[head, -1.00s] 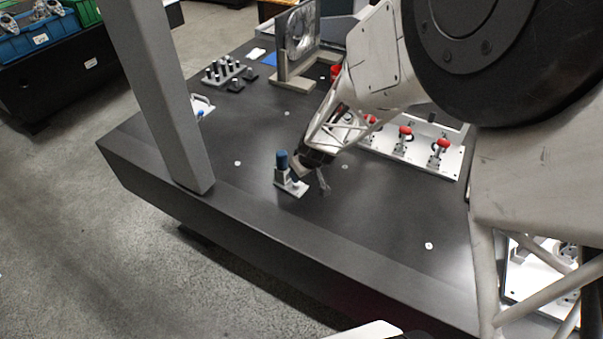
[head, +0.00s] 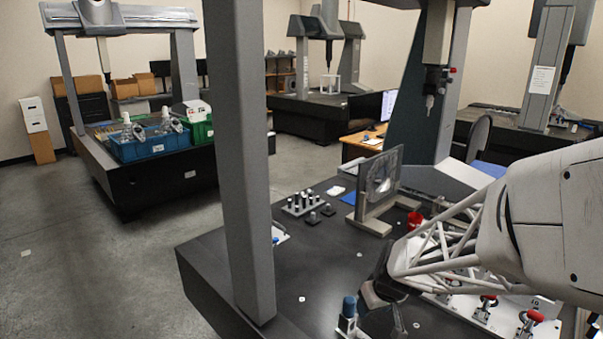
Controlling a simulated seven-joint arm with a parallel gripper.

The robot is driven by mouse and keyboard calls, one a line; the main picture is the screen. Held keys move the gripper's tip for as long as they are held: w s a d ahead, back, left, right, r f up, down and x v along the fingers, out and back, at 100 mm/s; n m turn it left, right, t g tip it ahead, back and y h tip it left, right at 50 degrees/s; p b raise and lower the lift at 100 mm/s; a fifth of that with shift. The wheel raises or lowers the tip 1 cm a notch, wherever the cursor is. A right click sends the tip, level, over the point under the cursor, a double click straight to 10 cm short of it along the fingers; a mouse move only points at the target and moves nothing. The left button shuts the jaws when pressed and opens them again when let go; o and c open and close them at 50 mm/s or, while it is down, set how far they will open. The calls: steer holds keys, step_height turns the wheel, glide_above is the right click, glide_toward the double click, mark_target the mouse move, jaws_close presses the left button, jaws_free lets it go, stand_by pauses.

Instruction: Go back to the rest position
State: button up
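My gripper (head: 386,310) is in the lower middle of the head view, low over the dark granite table (head: 225,262). Its two dark fingers are spread apart, with nothing seen between them. The lower part of this fixture is cut off by the picture's bottom edge. I cannot tell whether the gripper touches it. My arm reaches in from the right.
A grey column (head: 240,160) rises at the table's left front. A framed round part (head: 378,188), a rack of pins (head: 300,203) and a red cup (head: 414,220) stand behind the gripper. Red-handled clamps (head: 487,302) are at right. The probe head (head: 433,80) hangs above. Blue bins (head: 150,147) stand far left.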

steer(key=s+r+m+h, duration=0.1)
steer(key=s+r, duration=0.8)
steer(key=s, duration=0.3)
steer(key=s+r+m+g+h, duration=0.1)
steer(key=s+r+m, duration=0.1)
steer(key=s+r, duration=0.7)
steer(key=s, duration=0.2)
steer(key=shift+s+d+m, duration=0.3)
steer(key=shift+s+d, duration=0.1)
